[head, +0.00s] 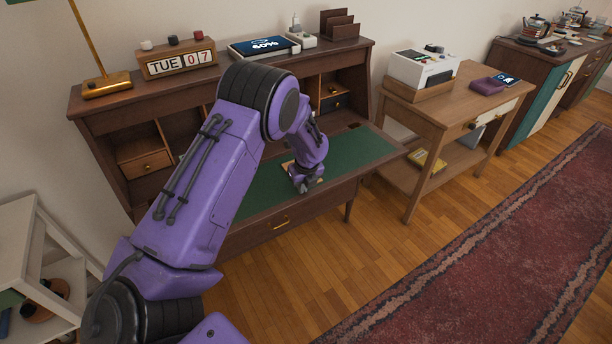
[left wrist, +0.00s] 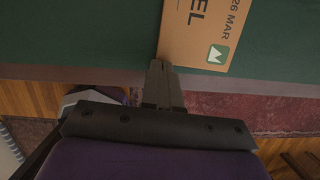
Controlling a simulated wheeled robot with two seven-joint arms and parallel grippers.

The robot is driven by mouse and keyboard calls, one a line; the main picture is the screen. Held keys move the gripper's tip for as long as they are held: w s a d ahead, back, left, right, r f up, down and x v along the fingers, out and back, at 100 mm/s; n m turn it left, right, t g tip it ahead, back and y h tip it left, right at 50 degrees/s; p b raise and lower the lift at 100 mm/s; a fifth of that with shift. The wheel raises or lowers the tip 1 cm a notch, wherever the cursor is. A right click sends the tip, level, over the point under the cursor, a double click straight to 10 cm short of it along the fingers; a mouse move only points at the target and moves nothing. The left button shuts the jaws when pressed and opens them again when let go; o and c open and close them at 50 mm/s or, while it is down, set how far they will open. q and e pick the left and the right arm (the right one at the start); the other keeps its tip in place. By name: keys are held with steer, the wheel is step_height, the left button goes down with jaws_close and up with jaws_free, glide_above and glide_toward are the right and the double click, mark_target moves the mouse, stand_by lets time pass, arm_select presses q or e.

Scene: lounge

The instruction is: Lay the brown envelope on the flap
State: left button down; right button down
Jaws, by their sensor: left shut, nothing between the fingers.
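The brown envelope (left wrist: 205,35) shows in the left wrist view over the green surface of the flap (left wrist: 80,35), with "26 MAR" and a green logo printed on it. It appears to lie flat there. In the head view only bits of the envelope (head: 287,164) show beside my left gripper, which hides the rest. The flap (head: 350,152) is folded down from the desk, green with a brown border. My left gripper (head: 305,187) is low over the flap's front part, shut and empty. Its fingertips (left wrist: 160,66) are at the envelope's lower left corner; I cannot tell whether they touch it. My right gripper is out of view.
The desk top holds a calendar block (head: 180,60), a tablet (head: 264,46), a letter rack (head: 339,24) and a brass lamp (head: 107,84). A side table (head: 455,95) stands to the right. A white shelf (head: 25,235) stands at left. Floor in front is clear.

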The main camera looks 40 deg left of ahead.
arm_select(q)
steer(key=s+d+r, duration=0.3)
steer(key=d+r, duration=0.2)
steer(key=r, duration=0.5)
steer(key=w+d+n+t, duration=0.2)
steer(key=w+n+t, duration=0.15)
steer(key=n, duration=0.35)
steer(key=s+d+f+n+t, duration=0.1)
steer(key=s+d+f+n, duration=0.15)
steer(key=f+n, duration=0.35)
steer(key=s+d+f+n+t, duration=0.25)
steer(key=f+n, duration=0.25)
steer(key=n, duration=0.4)
steer(key=s+d+f+n+g, duration=0.1)
steer(key=s+f, duration=0.4)
steer(key=s, duration=0.9)
steer(key=s+f+n+g, duration=0.3)
steer(key=s+f+n, duration=0.3)
steer(key=s, duration=0.8)
steer(key=shift+d+n+g+y, duration=0.3)
steer(key=shift+d+y, duration=0.05)
steer(key=shift+y, duration=0.05)
